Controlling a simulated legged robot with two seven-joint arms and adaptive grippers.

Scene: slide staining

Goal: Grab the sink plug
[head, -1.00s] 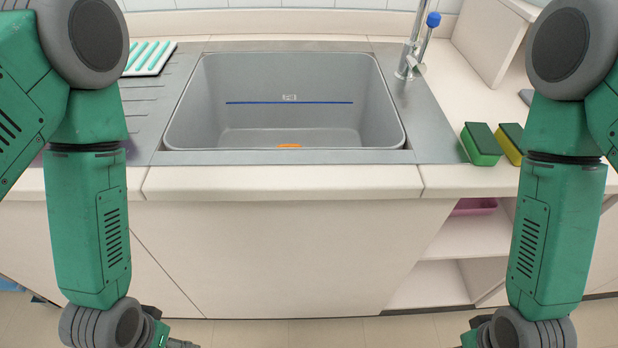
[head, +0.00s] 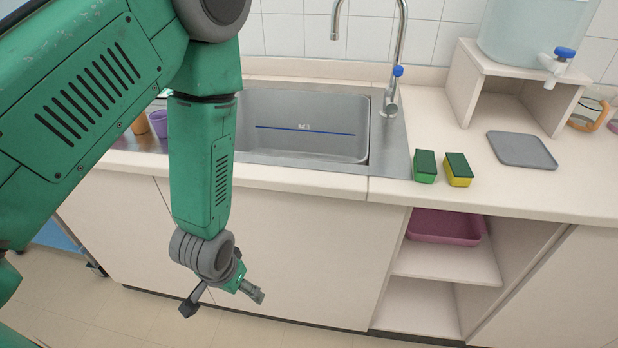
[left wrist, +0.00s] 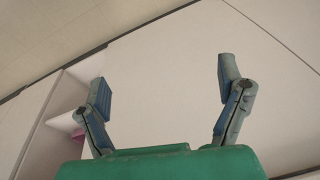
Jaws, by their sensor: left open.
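No sink plug can be made out now. The grey sink (head: 300,112) is set in the counter, its floor mostly hidden by the front rim and its left part by my left arm. My left gripper (head: 222,304) hangs low in front of the cabinet below the sink, pointing down, with its fingers spread and empty. In the left wrist view the same gripper (left wrist: 164,75) has its two fingers wide apart with only cabinet front and floor beyond. My right gripper is not in view.
A tap (head: 391,95) stands at the sink's back right. A green sponge (head: 425,170) and a yellow sponge (head: 458,175) lie right of the sink. A grey tray (head: 522,150) lies farther right. An open shelf (head: 440,265) holds a pink tray (head: 445,227).

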